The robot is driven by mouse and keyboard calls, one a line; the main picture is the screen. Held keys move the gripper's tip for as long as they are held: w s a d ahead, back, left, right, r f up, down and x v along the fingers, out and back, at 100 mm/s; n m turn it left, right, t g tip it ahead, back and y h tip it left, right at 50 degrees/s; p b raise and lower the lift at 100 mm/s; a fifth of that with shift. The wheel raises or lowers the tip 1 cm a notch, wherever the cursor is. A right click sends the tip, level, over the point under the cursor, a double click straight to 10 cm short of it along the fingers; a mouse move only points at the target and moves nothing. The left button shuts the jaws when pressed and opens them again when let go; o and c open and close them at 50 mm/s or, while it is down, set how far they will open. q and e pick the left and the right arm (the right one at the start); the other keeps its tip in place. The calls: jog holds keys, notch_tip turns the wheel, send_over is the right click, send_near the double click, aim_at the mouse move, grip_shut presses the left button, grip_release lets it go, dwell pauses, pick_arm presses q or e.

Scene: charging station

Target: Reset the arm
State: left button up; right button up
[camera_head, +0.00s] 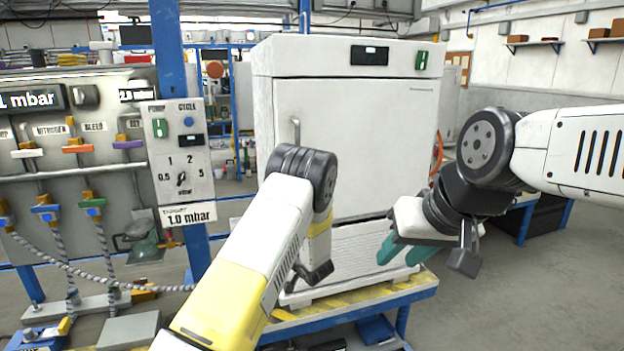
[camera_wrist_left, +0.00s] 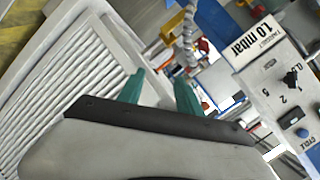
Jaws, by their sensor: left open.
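My right arm (camera_head: 590,150) comes in from the right edge in the head view. Its gripper (camera_head: 400,257) hangs in front of the white cabinet with two teal fingers apart and nothing visible between them. My left arm (camera_head: 255,245), white and yellow, rises from the bottom and bends at a dark joint before the cabinet. Its gripper is hidden behind the arm there. In the left wrist view, the left gripper (camera_wrist_left: 158,84) shows two teal fingers standing apart and empty, between the louvred white panel (camera_wrist_left: 85,85) and the control box.
The white cabinet (camera_head: 350,130) stands shut on a blue and yellow stand (camera_head: 365,303). A control box (camera_head: 178,150) reading 1.0 mbar hangs on a blue post. A panel with coloured valves and hoses (camera_head: 75,160) is at left. Open floor lies at lower right.

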pick_arm(q)
jog(key=s+d+r+n+g+h, duration=0.15)
jog(key=s+r+h, duration=0.45)
jog(key=r, duration=0.8)
jog(key=s+d+r+n+g+h, duration=0.1)
jog(key=s+r+n+h, duration=0.15)
jog(key=s+r, duration=0.8)
jog(key=s+a+r+g, duration=0.1)
jog(key=s+a+r, duration=0.1)
jog(key=s, duration=0.7)
jog(key=s+a+r+g, duration=0.1)
jog(key=s+a+r, duration=0.1)
jog(key=s, duration=0.6)
jog(key=s+a+r+g, duration=0.1)
jog(key=s+a+r, duration=0.1)
jog(key=s, duration=0.7)
jog(key=shift+s+a+n, duration=0.3)
jog(key=shift+a+n, duration=0.1)
jog(key=shift+a, duration=0.2)
